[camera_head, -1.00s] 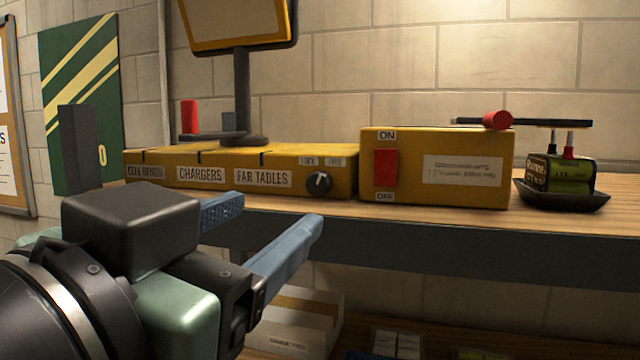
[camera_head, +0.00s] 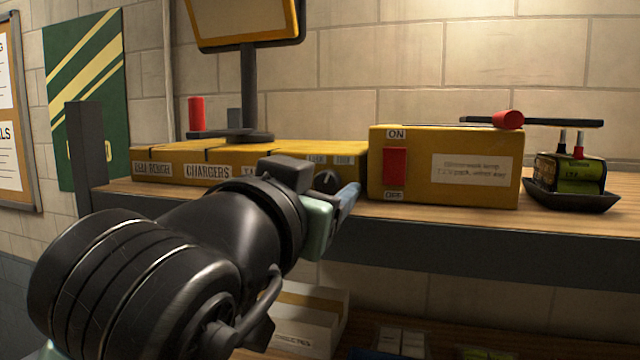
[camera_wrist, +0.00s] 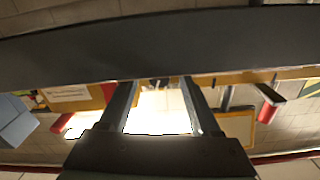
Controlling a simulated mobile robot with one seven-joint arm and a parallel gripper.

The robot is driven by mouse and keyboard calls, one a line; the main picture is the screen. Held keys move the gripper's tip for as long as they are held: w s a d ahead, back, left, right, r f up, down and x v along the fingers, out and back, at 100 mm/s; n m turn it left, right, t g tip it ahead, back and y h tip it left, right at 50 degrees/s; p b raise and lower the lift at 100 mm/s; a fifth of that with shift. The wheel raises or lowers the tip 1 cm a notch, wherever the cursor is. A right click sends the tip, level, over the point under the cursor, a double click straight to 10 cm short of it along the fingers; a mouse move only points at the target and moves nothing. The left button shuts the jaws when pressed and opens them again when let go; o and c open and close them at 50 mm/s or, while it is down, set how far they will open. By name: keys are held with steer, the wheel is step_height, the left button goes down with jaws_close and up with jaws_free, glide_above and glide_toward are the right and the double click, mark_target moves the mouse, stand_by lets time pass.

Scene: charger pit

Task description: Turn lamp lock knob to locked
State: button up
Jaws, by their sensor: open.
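The lamp lock knob (camera_head: 326,181) is a small dark round knob on the front right of the long yellow box (camera_head: 285,152). Two small labels sit above it, too small to read surely. A pale pointer line shows on the knob, but its exact direction is unclear. My gripper (camera_head: 350,192) is in front of the knob and partly covers it. One blue finger shows just right of the knob; the other is hidden. In the wrist view, my gripper's two fingers (camera_wrist: 158,83) stand apart. I cannot tell whether they touch the knob.
A yellow box with a red ON/OFF switch (camera_head: 395,168) stands close to the right of the knob. A dark tray (camera_head: 570,200) holds a green battery block farther right. The dark shelf edge (camera_head: 480,235) runs below. A monitor stand (camera_head: 248,95) rises behind.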

steer(key=shift+d, duration=0.1)
jaws_close()
steer(key=shift+n, duration=1.3)
steer(key=shift+n+p, duration=0.4)
steer(key=shift+n, duration=0.6)
jaws_free()
steer(key=shift+s, duration=0.1)
steer(key=v, duration=1.3)
steer(key=shift+p, duration=0.3)
